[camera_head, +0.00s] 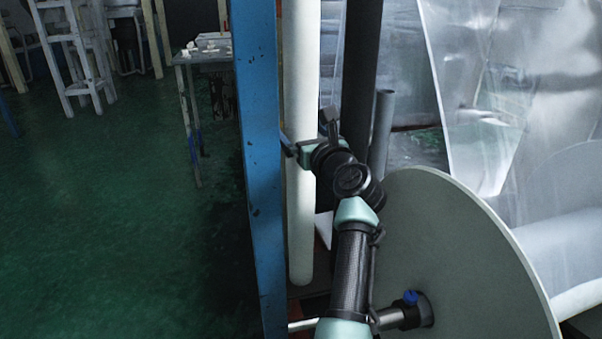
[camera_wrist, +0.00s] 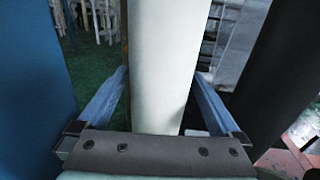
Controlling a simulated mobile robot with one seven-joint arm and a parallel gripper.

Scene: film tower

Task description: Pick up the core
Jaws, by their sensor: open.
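The core appears to be the tall white tube (camera_head: 301,210), which stands upright just right of the blue post in the head view. It fills the middle of the wrist view (camera_wrist: 162,60). My gripper (camera_head: 308,132) is at the tube's middle height. It is open, with one finger on each side of the tube in the wrist view (camera_wrist: 161,74). The fingertips look close to the tube's sides; I cannot tell whether they touch it. Nothing is held. The tube's upper end is out of view.
A blue post (camera_head: 257,150) stands close left of the tube. A dark upright tube (camera_head: 362,70) and a shorter grey tube (camera_head: 381,135) stand to the right. A large grey disc (camera_head: 450,260) and clear film (camera_head: 490,90) fill the right side. Green floor (camera_head: 110,230) is open at left.

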